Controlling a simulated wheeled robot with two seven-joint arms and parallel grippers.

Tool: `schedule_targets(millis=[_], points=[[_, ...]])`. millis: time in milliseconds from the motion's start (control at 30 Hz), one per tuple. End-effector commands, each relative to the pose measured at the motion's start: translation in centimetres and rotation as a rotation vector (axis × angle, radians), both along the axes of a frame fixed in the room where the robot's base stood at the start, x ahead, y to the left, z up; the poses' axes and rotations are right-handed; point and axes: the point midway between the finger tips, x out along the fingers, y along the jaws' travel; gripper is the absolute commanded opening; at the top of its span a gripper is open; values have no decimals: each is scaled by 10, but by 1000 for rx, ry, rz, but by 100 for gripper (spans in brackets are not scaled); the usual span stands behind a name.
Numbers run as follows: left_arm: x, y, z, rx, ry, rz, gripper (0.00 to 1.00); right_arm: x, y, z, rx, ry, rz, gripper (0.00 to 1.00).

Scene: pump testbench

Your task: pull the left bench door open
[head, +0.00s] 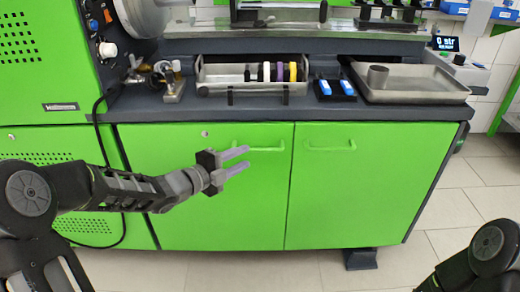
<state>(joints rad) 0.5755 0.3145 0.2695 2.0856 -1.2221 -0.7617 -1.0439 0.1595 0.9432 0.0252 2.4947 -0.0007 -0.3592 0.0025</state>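The left bench door (225,215) is a flat green panel under the worktop and looks closed. Its green bar handle (258,149) runs level near the top right of the door. My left gripper (243,161) is in front of this door, just left of and slightly below the handle in the picture. Its two grey fingers are apart, point right, and hold nothing. I cannot tell how far the fingers are from the door surface. My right gripper is outside the view; only part of my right arm shows at the bottom right.
The right bench door (360,190) with its own handle (331,147) is closed alongside. Above, the dark worktop (240,103) carries a metal tray of rings (253,88), a steel tray (430,91) and brass fittings (172,85). A black cable (100,140) hangs at left. Tiled floor is clear at right.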

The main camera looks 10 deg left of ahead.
Motion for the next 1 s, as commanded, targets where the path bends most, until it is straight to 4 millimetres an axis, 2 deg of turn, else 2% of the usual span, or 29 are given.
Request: schedule_targets(millis=[267, 733, 1000], points=[[7, -5, -2, -3, 1, -1, 34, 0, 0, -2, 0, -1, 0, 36], [61, -38, -12, -5, 3, 0, 34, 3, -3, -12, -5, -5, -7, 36], [66, -40, -12, -4, 3, 2, 34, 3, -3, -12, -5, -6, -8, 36]])
